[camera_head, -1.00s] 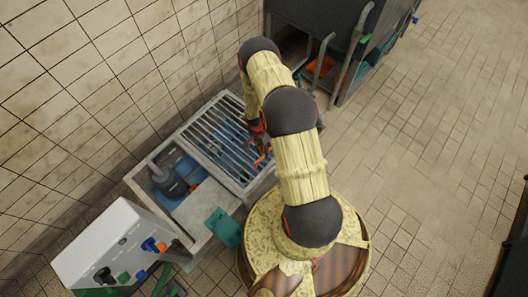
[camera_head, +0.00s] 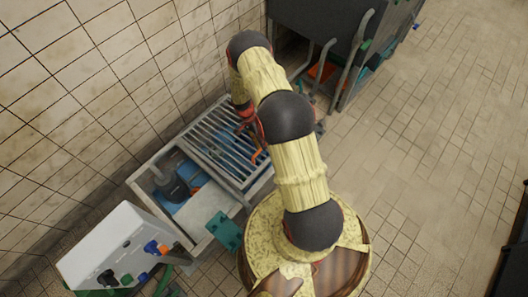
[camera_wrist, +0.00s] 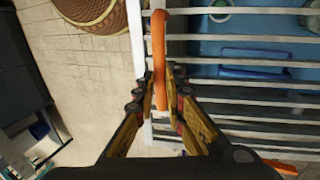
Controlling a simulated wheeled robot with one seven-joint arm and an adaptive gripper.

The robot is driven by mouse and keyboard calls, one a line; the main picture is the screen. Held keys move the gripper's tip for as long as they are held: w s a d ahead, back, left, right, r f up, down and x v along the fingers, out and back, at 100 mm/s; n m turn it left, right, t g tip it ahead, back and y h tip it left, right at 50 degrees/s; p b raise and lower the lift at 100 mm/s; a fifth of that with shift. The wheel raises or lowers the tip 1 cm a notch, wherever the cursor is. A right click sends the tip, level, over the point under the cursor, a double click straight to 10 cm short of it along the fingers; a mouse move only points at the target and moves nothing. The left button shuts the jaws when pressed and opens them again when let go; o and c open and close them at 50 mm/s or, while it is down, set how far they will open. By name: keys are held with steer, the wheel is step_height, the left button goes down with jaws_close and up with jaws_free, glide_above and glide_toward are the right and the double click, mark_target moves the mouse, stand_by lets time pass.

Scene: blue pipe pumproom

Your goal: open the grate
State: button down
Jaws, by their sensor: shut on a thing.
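The grate (camera_head: 212,140) is a pale frame with parallel bars over a basin, in the middle of the head view. Its bars fill the right of the wrist view (camera_wrist: 240,85). An orange handle (camera_wrist: 158,45) stands at the grate's edge in the wrist view. My gripper (camera_wrist: 160,88) is shut on this orange handle. In the head view my gripper (camera_head: 246,122) is over the grate, partly hidden by my arm. I cannot tell clearly whether the grate is tilted up from the basin rim.
The basin (camera_head: 208,205) holds blue water and a dark pump (camera_head: 172,184) at its left. A white control box (camera_head: 118,246) stands at the lower left. A tiled wall (camera_head: 95,85) runs behind. A dark tank (camera_head: 318,25) stands at the top.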

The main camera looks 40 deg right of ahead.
steer(key=w+a+r+p, duration=0.1)
steer(key=w+r, duration=0.8)
steer(key=r, duration=0.2)
steer(key=w+a+r+p, duration=0.1)
steer(key=w+a+r, duration=0.1)
steer(key=w+r, duration=0.7)
step_height(320, 180, up, 3)
steer(key=shift+f+g, duration=0.1)
steer(key=shift+g, duration=0.2)
steer(key=c, duration=2.2)
jaws_free()
steer(key=shift+o, duration=1.2)
steer(key=shift+w+f, duration=0.25)
steer(key=shift+o, duration=0.6)
steer(key=shift+r, duration=0.15)
steer(key=shift+r, duration=0.1)
